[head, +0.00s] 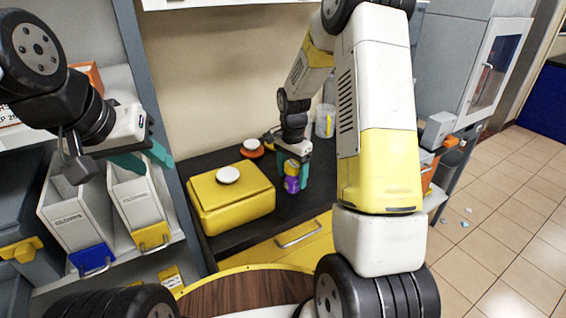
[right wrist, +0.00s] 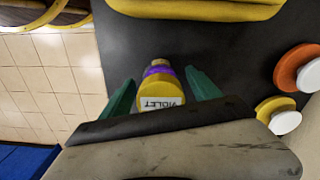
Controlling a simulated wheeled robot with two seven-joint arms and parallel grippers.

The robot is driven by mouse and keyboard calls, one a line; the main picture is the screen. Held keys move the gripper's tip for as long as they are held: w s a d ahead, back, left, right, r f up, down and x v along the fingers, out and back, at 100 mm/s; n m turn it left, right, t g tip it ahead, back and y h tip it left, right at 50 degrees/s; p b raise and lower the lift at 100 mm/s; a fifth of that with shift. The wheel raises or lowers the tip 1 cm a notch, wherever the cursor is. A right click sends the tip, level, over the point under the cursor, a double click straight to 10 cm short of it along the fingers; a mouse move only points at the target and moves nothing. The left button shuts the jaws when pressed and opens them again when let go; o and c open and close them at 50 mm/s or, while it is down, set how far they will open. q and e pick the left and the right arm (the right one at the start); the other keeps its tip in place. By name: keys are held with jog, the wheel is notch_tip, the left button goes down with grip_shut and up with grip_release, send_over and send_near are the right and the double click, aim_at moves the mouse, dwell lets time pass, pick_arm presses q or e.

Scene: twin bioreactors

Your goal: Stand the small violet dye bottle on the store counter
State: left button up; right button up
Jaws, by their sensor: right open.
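The small violet dye bottle (head: 292,184), with a violet band and yellow parts, is at the dark store counter (head: 240,158), right of a yellow box. It looks upright; whether its base touches the counter is hard to tell. In the right wrist view the bottle (right wrist: 160,88) shows its VIOLET label between the teal fingers. My right gripper (head: 294,168) is open around it, with gaps visible beside the bottle in the wrist view (right wrist: 158,92). My left gripper (head: 143,158) is far from it, in front of the left shelves, with nothing seen in it; its finger gap is unclear.
The yellow box (head: 232,200) with a white round knob stands left of the bottle. An orange-and-white round item (head: 251,148) and a clear jug (head: 325,120) are farther back. Glove bins (head: 82,215) fill the left shelves. A yellow drawer front (head: 290,242) lies below the counter.

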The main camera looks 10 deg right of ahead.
notch_tip(320, 180, up, 12)
jog(key=shift+f, duration=0.1)
jog(key=shift+r, duration=0.4)
jog(key=s+r+n+t+y, duration=0.1)
jog(key=s+r+n+t, duration=0.3)
jog(key=s+r, duration=0.75)
jog(key=s+a+r+n+t+y, duration=0.1)
jog(key=s+a+n+t, duration=0.1)
jog(key=s+n, duration=0.5)
jog(key=shift+s+r+n, duration=0.15)
jog(key=shift+s+n, duration=0.15)
jog(key=shift+s, duration=2.5)
